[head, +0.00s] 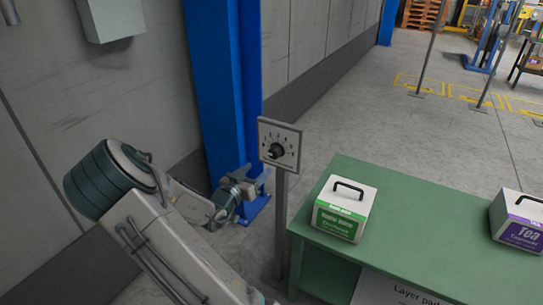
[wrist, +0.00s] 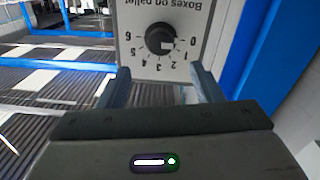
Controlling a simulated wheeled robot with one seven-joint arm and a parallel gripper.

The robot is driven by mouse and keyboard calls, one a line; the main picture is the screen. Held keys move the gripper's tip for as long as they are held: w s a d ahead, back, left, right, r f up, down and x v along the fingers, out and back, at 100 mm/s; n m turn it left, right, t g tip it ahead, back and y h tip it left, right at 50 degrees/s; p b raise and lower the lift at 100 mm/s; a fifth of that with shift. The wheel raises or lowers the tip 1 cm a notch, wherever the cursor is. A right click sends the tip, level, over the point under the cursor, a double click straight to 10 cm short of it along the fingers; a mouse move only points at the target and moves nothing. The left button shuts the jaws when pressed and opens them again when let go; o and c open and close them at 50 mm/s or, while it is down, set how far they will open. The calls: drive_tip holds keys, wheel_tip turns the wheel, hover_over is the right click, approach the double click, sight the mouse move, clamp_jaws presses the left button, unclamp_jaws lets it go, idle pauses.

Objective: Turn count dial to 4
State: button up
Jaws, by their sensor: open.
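The count dial is a black knob (head: 277,152) on a pale square panel (head: 293,138) on a grey post. In the wrist view the panel is upside down, labelled "Boxes on pallet", with numbers 0 to 6 around the knob (wrist: 159,37). The knob's white mark points down-right in that view, toward the 1 and 2 side; the exact number is unclear. My gripper (head: 262,180) is below and left of the dial in the head view. In the wrist view its fingers (wrist: 160,78) are apart and empty, with the knob beyond their tips and not between them.
A green table (head: 400,205) stands right of the post, bearing a green-labelled box (head: 345,208) and a purple-labelled box (head: 520,218). A blue column (head: 222,90) and grey wall (head: 110,100) stand behind my arm. The floor beyond the table is open.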

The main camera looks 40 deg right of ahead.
sight(273, 155)
drive_tip(key=p+x, duration=0.1)
drive_tip(key=x, duration=0.9)
drive_tip(key=shift+d, duration=0.15)
